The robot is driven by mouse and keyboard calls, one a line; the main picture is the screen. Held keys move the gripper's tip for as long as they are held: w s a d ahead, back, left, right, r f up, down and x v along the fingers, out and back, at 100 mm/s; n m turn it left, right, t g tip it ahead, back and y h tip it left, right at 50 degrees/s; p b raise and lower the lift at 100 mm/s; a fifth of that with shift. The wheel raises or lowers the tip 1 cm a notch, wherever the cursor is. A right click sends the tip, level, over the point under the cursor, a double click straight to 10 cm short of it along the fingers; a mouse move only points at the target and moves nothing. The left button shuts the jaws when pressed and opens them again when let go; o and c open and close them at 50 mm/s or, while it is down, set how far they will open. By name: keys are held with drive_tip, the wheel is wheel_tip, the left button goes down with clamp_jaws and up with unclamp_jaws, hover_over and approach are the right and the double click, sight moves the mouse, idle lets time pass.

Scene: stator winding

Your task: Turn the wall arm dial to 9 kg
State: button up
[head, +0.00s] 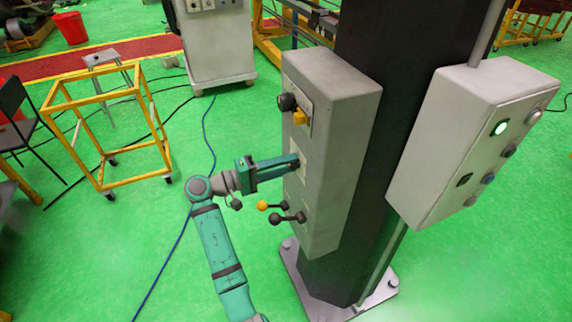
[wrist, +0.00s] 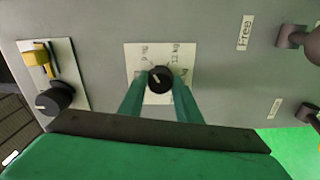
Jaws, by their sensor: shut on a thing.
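The dial is a round black knob (wrist: 160,79) with a pale pointer line, on a cream label plate (wrist: 134,55) in the wrist view. The pointer slants to the upper left in that view.
A black knob (wrist: 58,98) and yellow switch (wrist: 36,58) sit left of the dial in the wrist view. Levers (wrist: 290,38) and a "Free" label (wrist: 244,33) are at right. In the head view a second box (head: 450,130) with a lit green button stands right of the column (head: 385,120).

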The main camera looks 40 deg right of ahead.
drive_tip(key=o, duration=1.1)
drive_tip(key=shift+c, duration=0.2)
drive_tip(key=shift+a, duration=0.15)
drive_tip(key=v, duration=1)
drive_tip(key=shift+a, duration=0.3)
drive_tip(key=shift+f, duration=0.1)
